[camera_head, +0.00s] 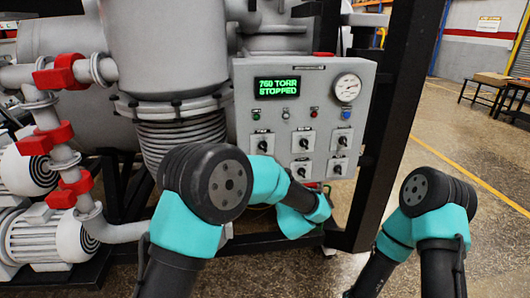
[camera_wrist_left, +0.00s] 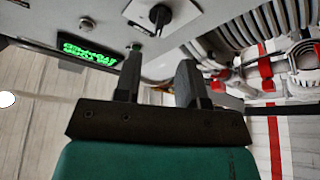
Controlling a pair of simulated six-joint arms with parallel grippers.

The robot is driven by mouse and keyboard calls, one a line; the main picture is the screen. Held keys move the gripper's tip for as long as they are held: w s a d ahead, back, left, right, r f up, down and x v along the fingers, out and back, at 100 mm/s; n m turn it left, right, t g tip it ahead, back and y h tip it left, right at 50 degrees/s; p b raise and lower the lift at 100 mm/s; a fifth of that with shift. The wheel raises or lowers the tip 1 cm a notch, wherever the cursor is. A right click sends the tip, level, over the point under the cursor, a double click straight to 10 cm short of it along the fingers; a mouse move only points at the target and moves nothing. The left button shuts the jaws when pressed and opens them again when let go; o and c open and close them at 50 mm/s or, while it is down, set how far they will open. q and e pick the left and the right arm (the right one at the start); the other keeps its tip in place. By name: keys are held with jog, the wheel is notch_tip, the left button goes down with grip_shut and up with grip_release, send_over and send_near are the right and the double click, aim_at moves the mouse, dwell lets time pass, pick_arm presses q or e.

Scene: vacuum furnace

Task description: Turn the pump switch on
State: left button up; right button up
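The green display (camera_head: 277,87) reads "760 TORR STOPPED". My left gripper (camera_wrist_left: 160,57) is open and empty in the left wrist view. One black switch (camera_wrist_left: 160,17) appears beyond its fingers, apart from them. In the head view my left arm reaches the panel's lower part, and its gripper is not clearly seen. My right gripper is out of view.
A round gauge (camera_head: 347,87) and small coloured lamps sit on the panel. A black frame post (camera_head: 387,120) stands just right of it. A large grey vessel (camera_head: 165,50) and pipes with red flanges (camera_head: 62,75) are on the left. Open floor lies right.

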aim_at(264, 149)
pick_arm(q)
jog(key=x, duration=0.9)
jog(key=shift+r, duration=0.15)
grip_shut()
